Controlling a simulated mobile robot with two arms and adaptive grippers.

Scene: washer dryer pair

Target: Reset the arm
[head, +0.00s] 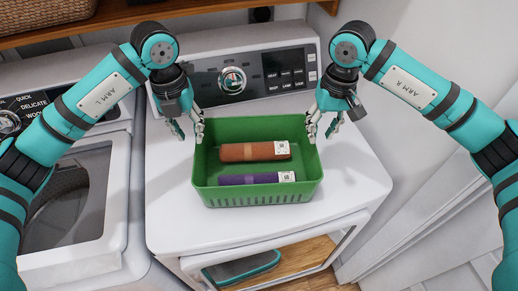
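My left gripper (190,128) hangs at the left end of a green basket (258,198), by its rim. My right gripper (321,130) hangs at the basket's right end, by the rim. The fingers of both look spread, with nothing seen between them. Whether any finger touches the rim cannot be told. The basket stands on top of the white dryer (172,200). In it lie an orange-brown roll (245,152) and a purple roll (250,179), each with a white label at its right end.
The dryer's control panel (285,70) with a round knob stands behind the basket. The washer (110,240) with a glass lid is at the left. The dryer's front door stands open below, with a teal-edged item (240,268) there. A wooden shelf (150,10) runs above. A white wall is at the right.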

